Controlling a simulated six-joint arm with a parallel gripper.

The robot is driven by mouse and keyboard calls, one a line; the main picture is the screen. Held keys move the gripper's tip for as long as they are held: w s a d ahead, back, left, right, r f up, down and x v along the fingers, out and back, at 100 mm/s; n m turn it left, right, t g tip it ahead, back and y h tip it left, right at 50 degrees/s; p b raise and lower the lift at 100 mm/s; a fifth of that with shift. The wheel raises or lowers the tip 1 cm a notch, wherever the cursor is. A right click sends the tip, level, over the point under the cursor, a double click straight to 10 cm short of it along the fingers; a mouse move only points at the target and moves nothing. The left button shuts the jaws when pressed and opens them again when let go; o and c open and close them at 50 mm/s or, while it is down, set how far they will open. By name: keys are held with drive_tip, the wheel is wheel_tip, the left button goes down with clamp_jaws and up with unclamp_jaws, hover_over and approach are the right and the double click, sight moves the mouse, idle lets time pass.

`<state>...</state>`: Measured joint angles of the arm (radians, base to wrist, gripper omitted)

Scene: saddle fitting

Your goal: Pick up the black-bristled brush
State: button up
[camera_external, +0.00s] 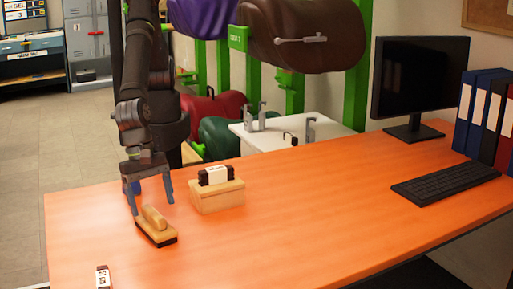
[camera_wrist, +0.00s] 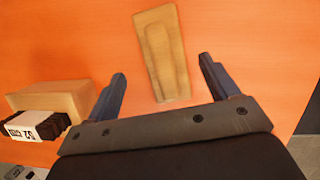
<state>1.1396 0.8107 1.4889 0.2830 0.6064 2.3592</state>
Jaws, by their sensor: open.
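The brush (camera_external: 156,227) lies on the orange table near its left end. It has a light wooden back with a raised grip, and a dark strip of bristles shows along its underside. In the wrist view its wooden top (camera_wrist: 162,52) is seen from above, ahead of the space between the fingers. My gripper (camera_external: 152,205) is open and empty, with its fingers pointing down above and just behind the brush. In the wrist view my gripper (camera_wrist: 163,84) shows one finger on each side, apart from the brush. The bristles are hidden in the wrist view.
A small labelled black item (camera_external: 103,277) lies at the front left edge. A keyboard (camera_external: 446,182) and monitor (camera_external: 418,80) are far right. The table's middle (camera_external: 310,200) is clear.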

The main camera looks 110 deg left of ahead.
sight(152, 211)
drive_tip(key=shift+x, duration=2.9)
drive_tip(key=shift+s+d, duration=0.15)
drive_tip(key=shift+s, duration=0.05)
drive_tip(key=shift+c, duration=0.4)
drive_tip(key=c, duration=1.1)
